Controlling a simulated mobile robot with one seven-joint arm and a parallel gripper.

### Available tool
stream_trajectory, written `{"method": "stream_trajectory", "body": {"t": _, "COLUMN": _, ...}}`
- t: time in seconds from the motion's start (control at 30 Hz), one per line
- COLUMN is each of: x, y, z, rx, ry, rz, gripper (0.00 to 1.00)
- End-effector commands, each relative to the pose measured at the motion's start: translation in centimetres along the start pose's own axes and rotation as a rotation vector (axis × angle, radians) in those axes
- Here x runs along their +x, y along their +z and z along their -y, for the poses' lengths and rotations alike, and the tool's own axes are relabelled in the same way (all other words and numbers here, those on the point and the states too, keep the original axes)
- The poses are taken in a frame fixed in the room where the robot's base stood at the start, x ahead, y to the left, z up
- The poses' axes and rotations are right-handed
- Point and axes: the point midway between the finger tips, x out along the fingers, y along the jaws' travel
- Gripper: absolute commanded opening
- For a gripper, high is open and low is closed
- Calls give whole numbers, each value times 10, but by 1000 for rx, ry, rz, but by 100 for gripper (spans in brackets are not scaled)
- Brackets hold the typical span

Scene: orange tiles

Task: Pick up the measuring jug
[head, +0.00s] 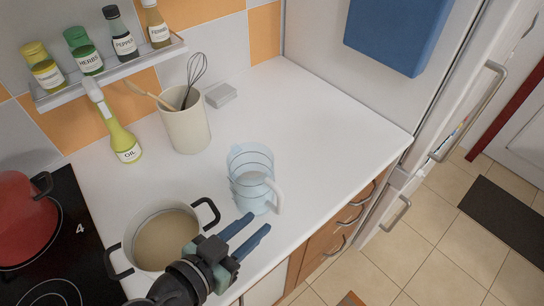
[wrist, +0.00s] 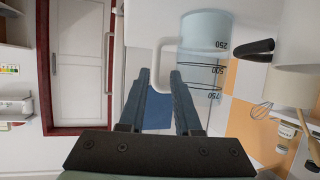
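The measuring jug (head: 247,163) is clear, pale blue plastic with dark graduation lines and a light handle. It stands upright on the white counter, and in the wrist view the jug (wrist: 208,40) shows marks 250, 500 and 750. My gripper (head: 259,221) is open and empty, just in front of the jug on its handle side. In the wrist view my gripper (wrist: 161,73) has the handle's grip bar lined up between its two blue fingertips. I cannot tell whether the fingers touch the handle.
A pot (head: 134,242) of brownish contents stands left of the jug, close to my gripper. Behind are a utensil crock (head: 187,131), an oil bottle (head: 124,140) and a spice shelf (head: 110,75). The counter (head: 320,130) right of the jug is clear up to the fridge side.

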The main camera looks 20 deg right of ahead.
Motion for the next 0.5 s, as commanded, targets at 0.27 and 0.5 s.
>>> {"method": "stream_trajectory", "body": {"t": 0.27, "x": 47, "y": -1, "z": -4, "rx": 2, "ry": 13, "rz": -2, "gripper": 32}}
{"method": "stream_trajectory", "body": {"t": 0.5, "x": 74, "y": 0, "z": -2, "rx": 3, "ry": 8, "rz": -2, "gripper": 32}}
